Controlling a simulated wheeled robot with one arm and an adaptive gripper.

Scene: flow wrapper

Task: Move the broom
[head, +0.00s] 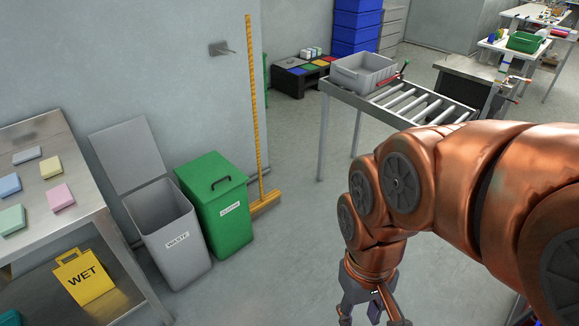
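The broom (255,110) stands upright in the head view, left of centre. Its long yellow handle is close to the corner of the grey wall. Its yellowish-brown head (266,204) rests on the floor beside the green bin, partly hidden behind it. My gripper (372,318) is at the lower middle of the view, to the right of the broom and apart from it. It points down with its fingers spread and nothing visible between them. The fingertips are at the bottom edge of the picture.
A green lidded bin (218,210) and an open grey waste bin (168,230) stand left of the broom. A steel table (90,180) is at far left. A wall hook (222,49) is near the handle. A roller conveyor (395,100) stands behind my arm. Floor right of the broom is clear.

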